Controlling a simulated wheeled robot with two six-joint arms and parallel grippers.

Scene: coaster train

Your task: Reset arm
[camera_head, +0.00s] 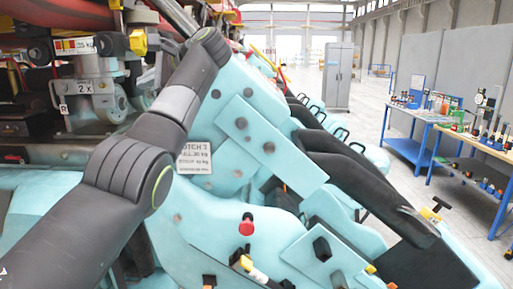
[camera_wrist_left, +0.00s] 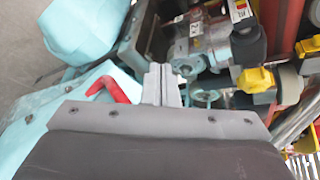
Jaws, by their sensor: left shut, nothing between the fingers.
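My left arm rises from the lower left of the head view and bends at its elbow in front of the light-blue coaster train (camera_head: 190,245). Its wrist end reaches the top of that view, where the fingertips are not clear. In the left wrist view my left gripper (camera_wrist_left: 160,82) has its two grey fingers together with nothing between them. Light-blue bodywork (camera_wrist_left: 85,38) and a red handle (camera_wrist_left: 115,86) are left of the fingers. Metal wheel-gear parts (camera_wrist_left: 205,50) and a yellow knob (camera_wrist_left: 257,80) are to their right. My right gripper is not in view.
A labelled plate (camera_head: 194,158) and a red knob (camera_head: 246,225) are on the train. Black padded parts (camera_head: 365,185) extend to the right. Blue workbenches (camera_head: 410,150) with tools and a grey cabinet (camera_head: 338,75) stand beyond, with open floor between.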

